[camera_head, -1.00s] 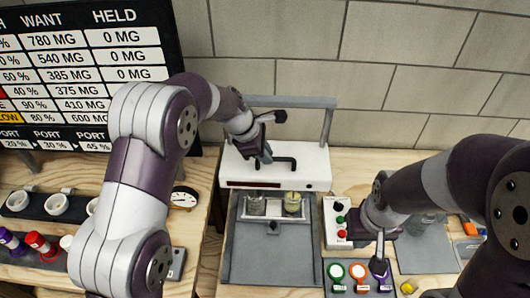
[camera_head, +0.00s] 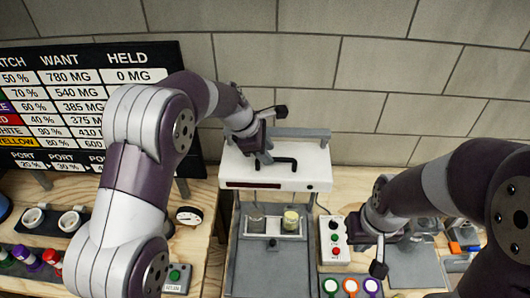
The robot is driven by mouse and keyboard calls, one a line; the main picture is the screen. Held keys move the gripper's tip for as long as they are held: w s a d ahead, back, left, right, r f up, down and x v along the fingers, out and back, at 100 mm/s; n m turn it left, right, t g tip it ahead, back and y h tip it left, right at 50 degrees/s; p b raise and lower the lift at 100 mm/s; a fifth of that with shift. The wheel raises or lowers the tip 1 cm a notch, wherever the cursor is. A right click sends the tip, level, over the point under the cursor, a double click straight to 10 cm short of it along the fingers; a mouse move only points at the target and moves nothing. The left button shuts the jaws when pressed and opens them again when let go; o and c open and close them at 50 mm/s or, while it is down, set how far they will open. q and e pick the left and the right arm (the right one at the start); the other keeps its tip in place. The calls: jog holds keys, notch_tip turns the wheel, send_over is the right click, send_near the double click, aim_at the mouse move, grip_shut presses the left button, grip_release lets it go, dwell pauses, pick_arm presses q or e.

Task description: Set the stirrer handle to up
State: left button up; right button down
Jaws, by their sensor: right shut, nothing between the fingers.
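The white stirrer machine (camera_head: 250,172) stands at the back middle, with a dark red display strip on its front. A grey bar handle (camera_head: 305,132) runs along its top rear edge; the left part is behind my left gripper. A black bent handle (camera_head: 284,162) sits on the machine's top. My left gripper (camera_head: 264,157) is at the machine's top, beside the black handle and in front of the grey bar. Contact and its finger opening cannot be made out. My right gripper (camera_head: 378,269) is shut and empty, low at the right, above the coloured rings.
Two glass vessels (camera_head: 291,221) stand in a holder below the machine. A button box (camera_head: 333,239) is to its right. Ringed items (camera_head: 351,287) lie at the front. White cups (camera_head: 69,221) are at the left, below a black board (camera_head: 101,92). A tiled wall is behind.

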pick_arm(q)
jog(key=shift+s+f, duration=0.15)
jog(key=shift+s, duration=0.05)
jog(key=p+v, duration=0.1)
jog(key=v, duration=1.1)
jog(key=shift+r, duration=0.4)
jog(key=shift+s, duration=0.1)
